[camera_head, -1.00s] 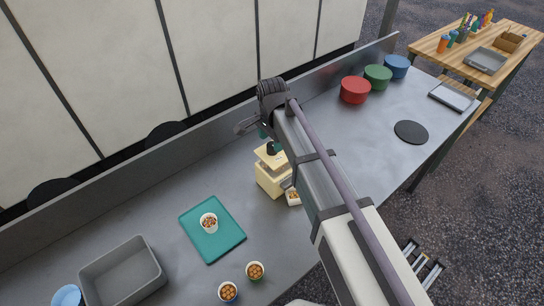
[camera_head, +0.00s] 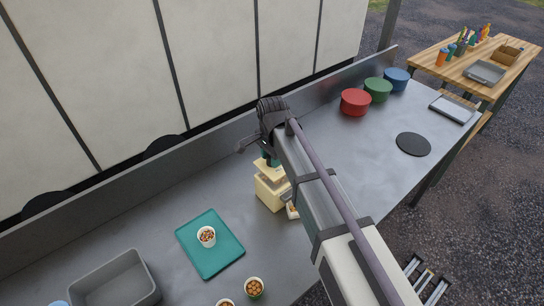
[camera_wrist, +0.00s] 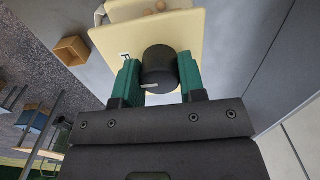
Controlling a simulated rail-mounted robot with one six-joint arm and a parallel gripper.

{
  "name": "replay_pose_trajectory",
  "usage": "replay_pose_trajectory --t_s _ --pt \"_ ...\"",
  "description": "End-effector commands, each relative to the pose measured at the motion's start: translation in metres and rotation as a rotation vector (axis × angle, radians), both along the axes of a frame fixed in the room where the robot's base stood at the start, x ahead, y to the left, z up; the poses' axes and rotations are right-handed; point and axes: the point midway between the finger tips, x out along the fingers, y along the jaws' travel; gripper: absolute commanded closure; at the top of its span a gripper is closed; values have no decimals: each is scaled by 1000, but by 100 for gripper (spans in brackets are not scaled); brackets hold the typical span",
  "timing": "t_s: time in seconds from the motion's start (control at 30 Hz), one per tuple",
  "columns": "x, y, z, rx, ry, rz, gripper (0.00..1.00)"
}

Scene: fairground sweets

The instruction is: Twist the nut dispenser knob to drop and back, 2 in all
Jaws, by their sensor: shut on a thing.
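The nut dispenser (camera_head: 268,194) is a cream box on the grey counter, partly hidden by my arm in the head view. In the wrist view its cream top (camera_wrist: 112,42) carries a small white label. The round black knob (camera_wrist: 158,66) stands on that top, with a short pale mark on its near side. My gripper (camera_wrist: 159,76) has one green finger on each side of the knob and is shut on it. In the head view my gripper (camera_head: 269,157) is at the dispenser's top, mostly hidden.
A teal tray (camera_head: 222,261) holds a paper cup of nuts (camera_head: 207,237). Another filled cup (camera_head: 254,288) stands near the front edge. A grey bin (camera_head: 143,289) is at left. Red (camera_head: 355,102), green and blue bowls stand at the back right. A low wall backs the counter.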

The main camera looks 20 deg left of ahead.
Motion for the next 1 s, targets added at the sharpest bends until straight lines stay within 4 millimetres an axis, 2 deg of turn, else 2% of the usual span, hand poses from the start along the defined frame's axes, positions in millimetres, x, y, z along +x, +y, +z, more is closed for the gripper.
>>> replay_pose_trajectory --t_s 0.27,0.47,1.0 --pt "0 0 0 -1 -1 37 86" --pt "0 0 0 -1 -1 135 86" --pt "0 0 0 -1 0 618 86"
